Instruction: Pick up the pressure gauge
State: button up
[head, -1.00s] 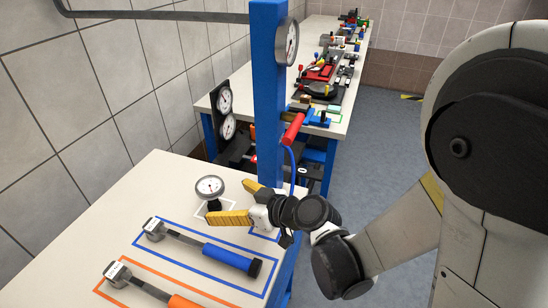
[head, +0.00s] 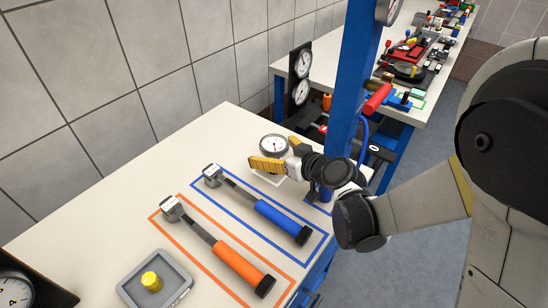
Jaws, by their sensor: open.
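The pressure gauge (head: 273,145), with a round white dial, stands on the near bench by a white-outlined square, just behind the blue-handled torque wrench. My gripper (head: 277,155) reaches in from the right at the gauge. One yellow finger (head: 268,167) lies in front of the gauge and hides its lower stem. The other finger is mostly hidden, with a bit of yellow showing right of the dial. The gripper is open, and I cannot tell whether a finger touches the gauge.
A blue-handled torque wrench (head: 272,217) and an orange-handled one (head: 238,262) lie in outlined areas in front. A grey tray (head: 128,287) holds a yellow piece. A blue post (head: 350,95) with a red handle stands just right. A black two-dial panel (head: 291,102) is behind.

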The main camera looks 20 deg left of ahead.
jog(key=shift+d+r, duration=0.1)
jog(key=shift+c, duration=0.4)
jog(key=c, duration=1.3)
